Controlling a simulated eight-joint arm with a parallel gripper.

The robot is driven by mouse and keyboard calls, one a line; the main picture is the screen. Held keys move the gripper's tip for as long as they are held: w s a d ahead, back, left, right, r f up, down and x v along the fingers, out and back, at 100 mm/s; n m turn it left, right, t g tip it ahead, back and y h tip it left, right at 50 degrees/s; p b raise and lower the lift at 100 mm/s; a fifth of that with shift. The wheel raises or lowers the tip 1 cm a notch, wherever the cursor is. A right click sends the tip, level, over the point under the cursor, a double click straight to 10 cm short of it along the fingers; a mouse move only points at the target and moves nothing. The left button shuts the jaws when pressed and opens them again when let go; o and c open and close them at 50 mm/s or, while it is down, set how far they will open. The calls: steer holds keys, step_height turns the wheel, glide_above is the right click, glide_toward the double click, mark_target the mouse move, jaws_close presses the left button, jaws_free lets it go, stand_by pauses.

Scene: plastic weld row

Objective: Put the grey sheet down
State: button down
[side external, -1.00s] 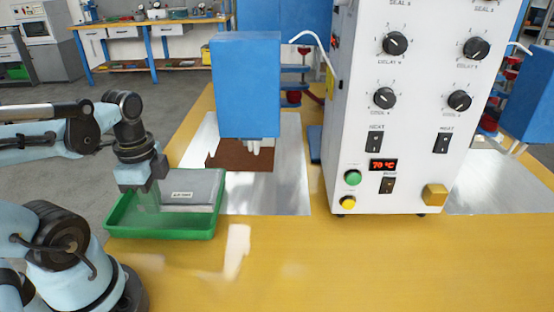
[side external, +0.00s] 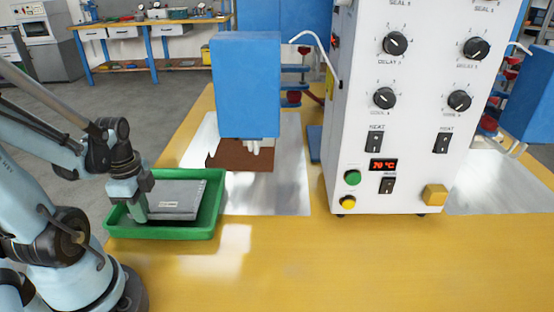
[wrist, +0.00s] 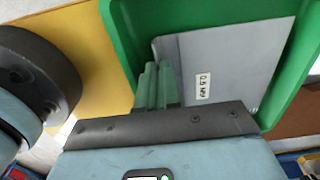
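The grey sheet (side external: 178,197) is a flat panel with a small white label. It is low inside the green tray (side external: 218,196), at a slight slant to the walls; I cannot tell if it rests fully on the floor. In the wrist view the sheet (wrist: 235,62) lies within the green walls of the tray (wrist: 122,30). My gripper (side external: 139,208) is at the sheet's left edge, inside the tray. Its green fingers (wrist: 158,82) are close together at that edge and appear shut on it; the contact is partly hidden.
A blue press head (side external: 246,85) stands over a brown piece (side external: 226,156) on a metal plate (side external: 288,175), right of the tray. A white control cabinet (side external: 400,110) stands further right. The yellow table (side external: 330,260) is clear in front.

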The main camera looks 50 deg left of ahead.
steer(key=shift+f, duration=0.95)
steer(key=shift+f, duration=0.1)
steer(key=c, duration=1.3)
jaws_free()
steer(key=shift+c, duration=0.2)
steer(key=shift+r, duration=6.05)
steer(key=w+d+n+t, duration=0.7)
steer(key=w+d+n, duration=0.1)
steer(key=w+d, duration=0.6)
steer(key=shift+w+d+r+n, duration=0.15)
steer(key=shift+d+r+n, duration=0.15)
steer(key=shift+r, duration=0.1)
steer(key=shift+a, duration=0.1)
